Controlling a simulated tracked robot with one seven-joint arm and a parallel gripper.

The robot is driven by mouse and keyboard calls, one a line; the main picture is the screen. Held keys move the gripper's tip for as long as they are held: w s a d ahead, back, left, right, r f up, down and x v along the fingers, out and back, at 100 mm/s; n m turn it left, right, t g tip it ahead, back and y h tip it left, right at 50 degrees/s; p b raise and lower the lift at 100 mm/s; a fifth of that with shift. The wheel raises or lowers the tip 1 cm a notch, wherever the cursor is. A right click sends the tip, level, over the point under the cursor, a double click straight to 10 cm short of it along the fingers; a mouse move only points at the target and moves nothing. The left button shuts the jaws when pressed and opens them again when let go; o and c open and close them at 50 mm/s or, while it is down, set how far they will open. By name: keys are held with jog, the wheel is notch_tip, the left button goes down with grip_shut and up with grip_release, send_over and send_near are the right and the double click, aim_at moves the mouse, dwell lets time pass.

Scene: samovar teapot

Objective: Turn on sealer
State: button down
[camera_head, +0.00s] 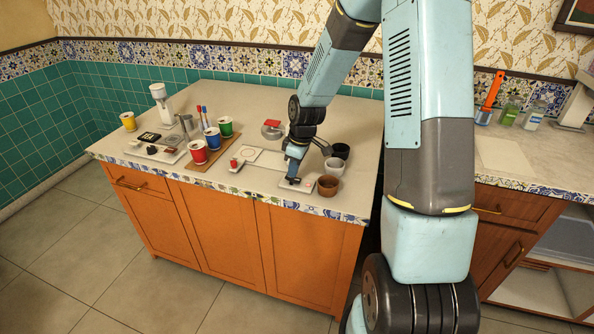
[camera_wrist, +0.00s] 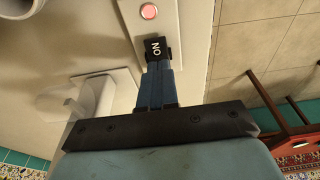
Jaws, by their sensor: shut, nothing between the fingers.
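In the wrist view, a pale panel (camera_wrist: 172,14) carries a round pink-red light or button (camera_wrist: 148,11) and a black switch (camera_wrist: 156,46) marked "ON", which reads upside down. I take this to be the sealer's base. My gripper (camera_wrist: 157,64) is shut and empty, with its fingertips right at the switch; I cannot tell whether they touch it. In the head view, my gripper (camera_head: 292,180) points down at the small white base (camera_head: 304,186) near the counter's front edge. My fingers and arm hide part of the sealer. I cannot tell whether the light is lit.
Black (camera_head: 341,151), white (camera_head: 334,166) and brown (camera_head: 328,186) cups stand close right of my gripper. Red (camera_head: 198,152), blue (camera_head: 212,138), green (camera_head: 225,126) and yellow (camera_head: 128,121) cups stand to the left.

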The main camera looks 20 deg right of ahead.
aim_at(296, 179)
jog(key=r, duration=0.4)
jog(key=shift+s+d+r, duration=0.1)
jog(key=shift+d, duration=0.2)
jog(key=s+d+r, duration=0.2)
jog(key=d+r, duration=0.1)
jog(key=r, duration=0.4)
jog(key=shift+s+d+r, duration=0.3)
jog(key=shift+d+r, duration=0.05)
jog(key=shift+d, duration=0.05)
jog(key=s+r+m+t, duration=0.2)
jog(key=s+r+m, duration=0.3)
jog(key=s+r, duration=0.4)
jog(key=s+d+r+m+t+h, duration=0.1)
jog(key=s+r+m, duration=0.5)
jog(key=s, duration=1)
jog(key=shift+s+r+m+t+h, duration=0.3)
jog(key=shift+r+t, duration=0.5)
jog(key=shift+r, duration=1.1)
jog(key=shift+d, duration=0.1)
